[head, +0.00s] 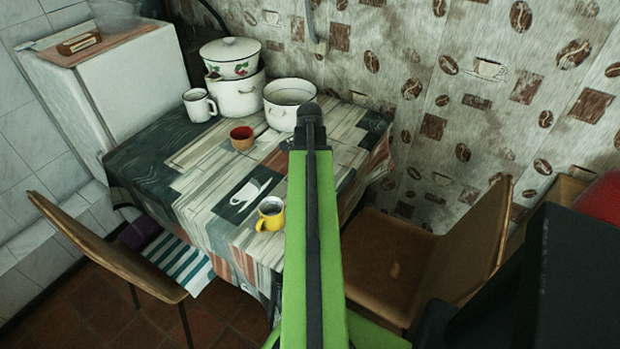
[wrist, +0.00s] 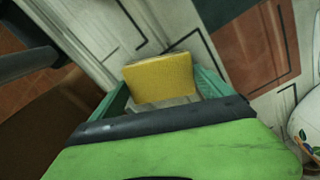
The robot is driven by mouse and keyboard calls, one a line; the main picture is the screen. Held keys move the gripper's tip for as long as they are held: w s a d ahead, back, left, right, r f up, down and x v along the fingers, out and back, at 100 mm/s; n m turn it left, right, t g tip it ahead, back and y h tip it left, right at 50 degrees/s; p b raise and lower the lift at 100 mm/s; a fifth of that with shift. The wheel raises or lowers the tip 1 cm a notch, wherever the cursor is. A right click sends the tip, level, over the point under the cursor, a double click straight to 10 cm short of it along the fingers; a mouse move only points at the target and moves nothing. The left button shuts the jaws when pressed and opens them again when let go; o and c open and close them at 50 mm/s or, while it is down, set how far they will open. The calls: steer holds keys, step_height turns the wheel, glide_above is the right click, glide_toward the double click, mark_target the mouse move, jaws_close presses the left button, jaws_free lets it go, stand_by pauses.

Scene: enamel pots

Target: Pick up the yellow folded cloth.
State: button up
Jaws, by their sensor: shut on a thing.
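The yellow folded cloth (wrist: 160,78) shows in the wrist view as a small block with a grainy weave. It sits between the two green fingers of my gripper (wrist: 162,88), which is shut on it. Behind it is the patterned tablecloth; I cannot tell whether the cloth touches the table or hangs above it. In the head view my green arm reaches over the table, and it hides the gripper and the cloth.
Wooden chairs stand left (head: 105,250) and right (head: 400,265). The wall is behind.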

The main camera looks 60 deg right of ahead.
steer(key=r+p, duration=0.5)
steer(key=shift+s+a+r, duration=0.1)
steer(key=shift+s+r, duration=0.05)
steer(key=shift+s, duration=0.25)
steer(key=s+r+p, duration=0.5)
steer(key=s, duration=0.6)
steer(key=shift+r, duration=0.3)
steer(key=shift+a, duration=0.1)
